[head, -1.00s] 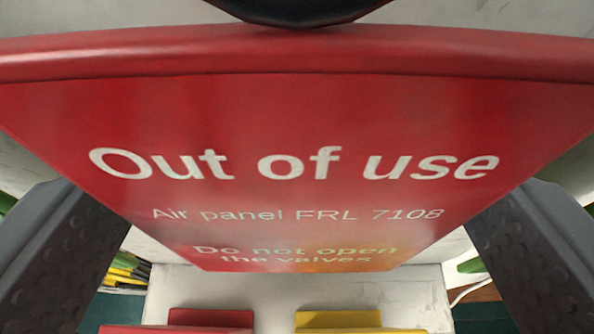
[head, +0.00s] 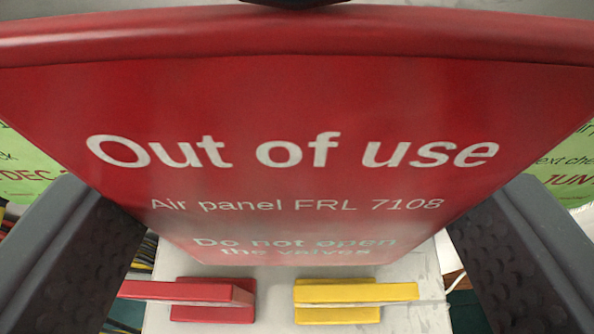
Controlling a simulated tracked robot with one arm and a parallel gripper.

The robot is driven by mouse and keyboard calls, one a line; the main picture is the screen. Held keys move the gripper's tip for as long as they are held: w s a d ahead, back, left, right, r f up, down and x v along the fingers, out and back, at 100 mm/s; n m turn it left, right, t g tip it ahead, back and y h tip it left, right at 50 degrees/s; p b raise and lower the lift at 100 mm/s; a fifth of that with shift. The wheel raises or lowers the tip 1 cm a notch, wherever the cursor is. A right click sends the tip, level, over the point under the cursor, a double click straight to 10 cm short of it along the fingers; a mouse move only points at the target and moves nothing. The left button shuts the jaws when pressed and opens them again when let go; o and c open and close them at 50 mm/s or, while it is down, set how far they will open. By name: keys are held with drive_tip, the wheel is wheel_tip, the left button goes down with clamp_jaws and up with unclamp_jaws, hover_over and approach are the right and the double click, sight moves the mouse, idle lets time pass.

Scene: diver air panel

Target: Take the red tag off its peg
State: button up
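The red tag (head: 300,110) fills most of the head view. It reads "Out of use", "Air panel FRL 7108" and "Do not open the valves". My gripper (head: 296,225) has one dark grey finger at each side edge of the tag, low in the picture, and is shut on it. A black rounded piece (head: 296,2), perhaps the peg, shows only as a sliver above the tag's top edge. Whether the tag still touches it is hidden.
Below the tag, a red valve handle (head: 212,292) and a yellow valve handle (head: 340,292) stand on a pale panel (head: 275,315). Green labels show at left (head: 25,165) and right (head: 565,170). Cables hang behind my left finger.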

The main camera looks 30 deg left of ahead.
drive_tip(key=s+d+b, duration=0.1)
drive_tip(key=s+d, duration=0.2)
drive_tip(key=s, duration=0.3)
drive_tip(key=s+d+b, duration=0.1)
drive_tip(key=s+d, duration=0.3)
drive_tip(key=s, duration=0.3)
drive_tip(key=shift+s+d, duration=0.25)
drive_tip(key=shift+s, duration=0.05)
drive_tip(key=shift+w, duration=0.1)
